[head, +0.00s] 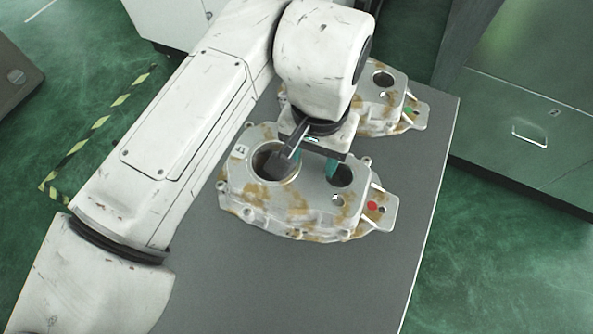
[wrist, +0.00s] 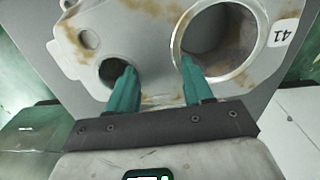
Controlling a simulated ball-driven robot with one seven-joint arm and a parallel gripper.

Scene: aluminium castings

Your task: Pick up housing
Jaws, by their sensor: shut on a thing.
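The near housing (head: 310,195), a grey casting with brown rust-like stains and a red dot, lies on the grey tabletop (head: 400,270). My gripper (head: 312,166) is over its middle, with one teal finger at the large bore and the other at the smaller hole. In the wrist view, the fingers of my gripper (wrist: 156,76) reach into both holes and are shut on the wall between them. The housing (wrist: 150,35) carries a white label reading 41 there. Its underside is hidden, so I cannot tell if it is clear of the tabletop.
Grey-green cabinets (head: 530,110) stand right of the table. Yellow-black floor tape (head: 95,135) shows at left. The tabletop's front right is clear.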

